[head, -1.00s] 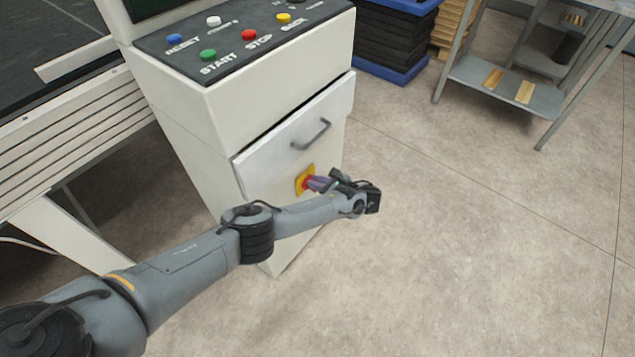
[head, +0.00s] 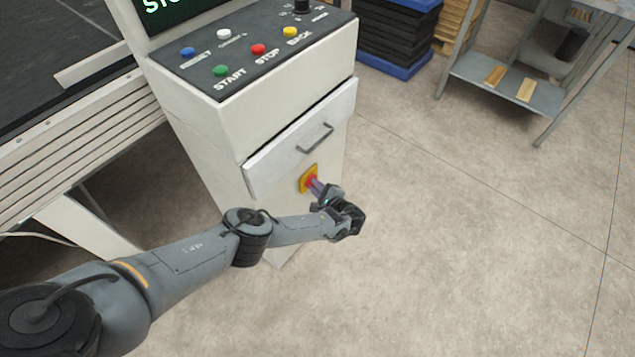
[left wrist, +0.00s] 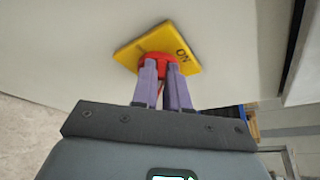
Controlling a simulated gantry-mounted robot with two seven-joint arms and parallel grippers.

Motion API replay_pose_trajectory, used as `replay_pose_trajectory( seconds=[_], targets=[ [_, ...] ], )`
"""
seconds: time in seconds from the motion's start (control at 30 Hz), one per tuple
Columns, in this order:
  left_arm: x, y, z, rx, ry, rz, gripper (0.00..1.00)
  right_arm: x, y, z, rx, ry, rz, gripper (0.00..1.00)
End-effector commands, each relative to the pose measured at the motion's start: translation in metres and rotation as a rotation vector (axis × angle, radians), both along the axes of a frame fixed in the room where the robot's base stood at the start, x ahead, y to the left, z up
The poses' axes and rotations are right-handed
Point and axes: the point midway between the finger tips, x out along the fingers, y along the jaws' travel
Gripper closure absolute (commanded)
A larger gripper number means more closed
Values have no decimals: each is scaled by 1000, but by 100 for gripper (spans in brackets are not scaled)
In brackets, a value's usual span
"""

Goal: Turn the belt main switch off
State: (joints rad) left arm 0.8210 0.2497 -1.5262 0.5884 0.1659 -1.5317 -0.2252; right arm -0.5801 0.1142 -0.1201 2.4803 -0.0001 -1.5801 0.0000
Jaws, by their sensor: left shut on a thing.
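The belt main switch is a red knob (left wrist: 160,61) on a yellow plate (head: 307,176) on the cabinet's front, below the drawer handle. In the left wrist view the yellow plate (left wrist: 150,45) appears tilted, with "ON" readable on its right part. My left gripper (head: 316,187) is at the switch in the head view. In the left wrist view its two purple fingers (left wrist: 161,75) are shut on the red knob, one on each side. The fingertips partly hide the knob, so its exact angle is hard to read. My right gripper is not in view.
The white cabinet (head: 215,150) carries a drawer handle (head: 316,138) and a top panel with START, STOP, RESET and BACK buttons. A conveyor (head: 75,130) stands at left. A grey shelf (head: 505,85) and stacked dark crates (head: 395,45) stand behind right. The floor at right is clear.

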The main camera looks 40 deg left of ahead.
Motion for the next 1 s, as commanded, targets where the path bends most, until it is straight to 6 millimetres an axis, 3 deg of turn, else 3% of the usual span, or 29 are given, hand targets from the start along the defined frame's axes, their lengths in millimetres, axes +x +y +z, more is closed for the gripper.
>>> replay_pose_trajectory(
  seconds=[0.27,0.6,1.0],
  targets=[
    [-5,0,-7,9,-263,0,100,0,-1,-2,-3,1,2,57],
    [-8,-1,-17,14,-563,1,100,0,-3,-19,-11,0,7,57],
    [-8,-1,-21,18,-771,1,100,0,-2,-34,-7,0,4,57]
  ],
)
